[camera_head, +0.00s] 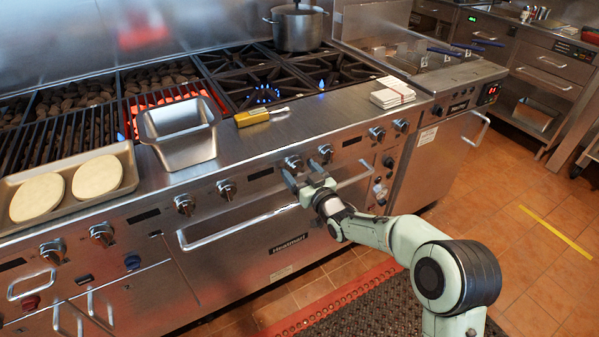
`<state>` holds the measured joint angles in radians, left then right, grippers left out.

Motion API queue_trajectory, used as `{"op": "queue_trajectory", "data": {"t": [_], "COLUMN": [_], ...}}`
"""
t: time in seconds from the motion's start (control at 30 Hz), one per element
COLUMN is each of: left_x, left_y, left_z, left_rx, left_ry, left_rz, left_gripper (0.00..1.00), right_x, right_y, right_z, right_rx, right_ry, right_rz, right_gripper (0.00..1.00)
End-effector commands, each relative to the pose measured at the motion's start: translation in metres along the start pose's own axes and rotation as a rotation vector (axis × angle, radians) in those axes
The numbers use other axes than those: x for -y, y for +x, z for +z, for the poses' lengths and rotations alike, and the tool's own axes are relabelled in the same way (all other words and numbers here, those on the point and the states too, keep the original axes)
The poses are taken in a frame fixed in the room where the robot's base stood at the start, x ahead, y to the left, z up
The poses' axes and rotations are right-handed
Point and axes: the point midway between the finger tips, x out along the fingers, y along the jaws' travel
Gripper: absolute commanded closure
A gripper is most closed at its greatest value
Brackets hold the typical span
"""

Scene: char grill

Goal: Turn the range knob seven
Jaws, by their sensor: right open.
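A row of round silver range knobs runs along the steel front panel (255,187) of the range. Those at the left are one knob (53,251), another knob (102,234), a third (185,204) and a fourth (226,190). Farther right are a knob (293,162), a knob (325,153), a knob (377,134) and the rightmost knob (401,125). I cannot read which is number seven. My right gripper (303,173) is open and empty, its fingers just below the two middle-right knobs. I cannot tell whether it touches the panel. My left gripper is not in view.
An oven door handle (230,232) sticks out below the panel. On top are a metal pan (182,145), a tray (130,162) with two pale discs, a yellow-handled tool (258,116), folded towels (392,92) and a pot (297,28). Blue flames burn at some burners.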

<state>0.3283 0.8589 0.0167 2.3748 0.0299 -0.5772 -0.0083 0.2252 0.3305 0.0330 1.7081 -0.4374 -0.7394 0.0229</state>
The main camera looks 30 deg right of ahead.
Motion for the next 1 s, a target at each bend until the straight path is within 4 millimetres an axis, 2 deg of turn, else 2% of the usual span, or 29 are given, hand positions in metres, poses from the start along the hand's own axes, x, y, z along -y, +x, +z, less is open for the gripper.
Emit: {"op": "queue_trajectory", "data": {"t": [0.33, 0.37, 0.5, 0.53, 0.83, 1.0], "left_x": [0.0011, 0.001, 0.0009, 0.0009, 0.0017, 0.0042], "left_y": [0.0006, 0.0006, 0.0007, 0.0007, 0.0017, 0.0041], "left_z": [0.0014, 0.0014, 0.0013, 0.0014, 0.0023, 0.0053], "left_rx": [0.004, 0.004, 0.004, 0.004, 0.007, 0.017], "left_ry": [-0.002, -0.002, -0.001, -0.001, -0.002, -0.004], "left_rz": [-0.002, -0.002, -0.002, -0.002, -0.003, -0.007], "left_gripper": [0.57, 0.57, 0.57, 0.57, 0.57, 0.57], "right_x": [0.0004, 0.0003, 0.0003, 0.0003, 0.0002, 0.0006], "right_y": [0.0042, 0.0042, 0.0041, 0.004, 0.0039, 0.004], "right_z": [-0.0002, -0.0002, -0.0002, -0.0002, 0.0001, 0.0002], "right_rx": [0.0, 0.0, 0.0, 0.0, 0.0, -0.001], "right_ry": [0.001, 0.001, 0.001, 0.001, 0.029, 0.107], "right_rz": [0.0, 0.0, 0.0, 0.0, 0.0, 0.0], "right_gripper": [0.24, 0.3, 0.76, 0.79, 0.79, 0.79]}}
